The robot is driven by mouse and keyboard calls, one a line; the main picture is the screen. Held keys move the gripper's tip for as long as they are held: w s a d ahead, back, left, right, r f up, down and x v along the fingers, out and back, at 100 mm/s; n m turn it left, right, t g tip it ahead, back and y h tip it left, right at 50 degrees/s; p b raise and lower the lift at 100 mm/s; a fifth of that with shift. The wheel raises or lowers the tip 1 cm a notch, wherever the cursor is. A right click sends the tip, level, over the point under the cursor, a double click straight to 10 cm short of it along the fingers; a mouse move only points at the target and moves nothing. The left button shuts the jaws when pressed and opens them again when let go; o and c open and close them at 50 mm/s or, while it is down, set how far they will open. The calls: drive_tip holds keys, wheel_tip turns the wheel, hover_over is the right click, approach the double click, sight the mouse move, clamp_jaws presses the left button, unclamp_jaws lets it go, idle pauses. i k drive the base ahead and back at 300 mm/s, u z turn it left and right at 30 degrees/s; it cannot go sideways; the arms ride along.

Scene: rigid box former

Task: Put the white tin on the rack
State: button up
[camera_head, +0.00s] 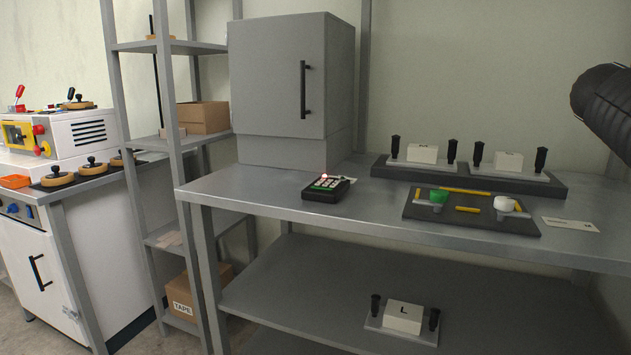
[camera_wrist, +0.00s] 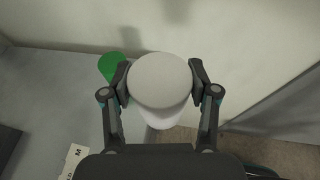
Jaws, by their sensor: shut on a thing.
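In the wrist view the white tin (camera_wrist: 160,78) is upright between the two fingertips of my gripper (camera_wrist: 161,84), which is shut on its sides. I see its pale round top and part of its white wall. I cannot tell how far its base is above the surface. A green tin (camera_wrist: 113,66) stands close to the left finger, partly hidden by it. My gripper is outside the head view. An open grey shelf rack (camera_head: 171,48) stands at the left of the head view; I cannot tell whether it is the rack meant.
A grey bench (camera_head: 270,190) bears a dark tray (camera_head: 425,215) with a green piece (camera_head: 438,196) and a white piece (camera_head: 504,204). Two handled blocks stand behind it. A card (camera_wrist: 75,160) marked M lies left of my gripper. Floor (camera_wrist: 270,150) shows at right.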

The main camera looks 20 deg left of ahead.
sight(260, 180)
drive_tip(key=k, duration=0.45)
drive_tip(key=z, duration=0.3)
drive_tip(key=i, duration=1.4)
drive_tip(key=u, duration=3.3)
drive_tip(key=i, duration=0.5)
drive_tip(key=z, duration=0.1)
